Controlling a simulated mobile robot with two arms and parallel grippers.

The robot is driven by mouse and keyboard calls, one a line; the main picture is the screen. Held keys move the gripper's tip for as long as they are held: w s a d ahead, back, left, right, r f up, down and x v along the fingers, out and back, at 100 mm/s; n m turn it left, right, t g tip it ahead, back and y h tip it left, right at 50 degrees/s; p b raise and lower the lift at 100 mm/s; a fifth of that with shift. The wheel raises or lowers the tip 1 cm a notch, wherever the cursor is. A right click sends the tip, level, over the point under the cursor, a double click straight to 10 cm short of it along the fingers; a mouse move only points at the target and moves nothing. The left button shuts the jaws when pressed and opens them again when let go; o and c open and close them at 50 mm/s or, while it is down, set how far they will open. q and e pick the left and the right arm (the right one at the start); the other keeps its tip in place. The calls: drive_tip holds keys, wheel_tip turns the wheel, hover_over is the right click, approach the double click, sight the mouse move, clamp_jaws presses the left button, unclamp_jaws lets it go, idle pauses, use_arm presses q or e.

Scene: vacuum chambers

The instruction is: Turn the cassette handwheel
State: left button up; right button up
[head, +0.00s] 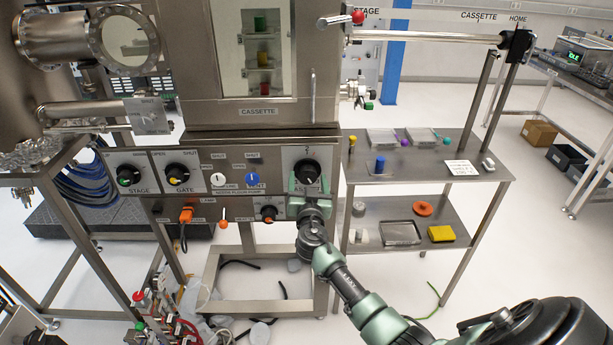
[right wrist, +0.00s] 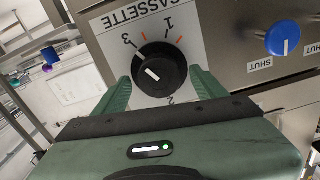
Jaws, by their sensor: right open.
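The cassette handwheel is a round black knob (right wrist: 159,70) with a white mark, on a light plate labelled CASSETTE with 1, 2 and 3. In the right wrist view the mark lies at a slant, its upper-left end roughly toward the 3 side. The knob (head: 307,171) also shows in the head view, at the right end of the control panel. My right gripper (right wrist: 160,76) is open, with one green finger on each side of the knob. I cannot tell whether the fingers touch it. My left gripper is in neither view.
Other knobs, STAGE (head: 128,175) and GATE (head: 177,174), sit left on the same panel. A blue knob (right wrist: 290,38) is close to the right of my gripper in the wrist view. A steel shelf cart (head: 430,165) with small items stands right of the panel.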

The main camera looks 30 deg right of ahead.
drive_tip(key=shift+w+d, duration=0.2)
drive_tip(key=shift+w, duration=0.15)
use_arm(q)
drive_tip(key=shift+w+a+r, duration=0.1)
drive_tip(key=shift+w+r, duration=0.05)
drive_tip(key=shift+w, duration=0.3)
use_arm(e)
drive_tip(key=shift+w+d, duration=0.1)
drive_tip(key=shift+d, duration=0.05)
drive_tip(key=c, duration=1.4)
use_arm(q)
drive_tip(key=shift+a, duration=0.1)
use_arm(e)
drive_tip(key=shift+o, duration=0.2)
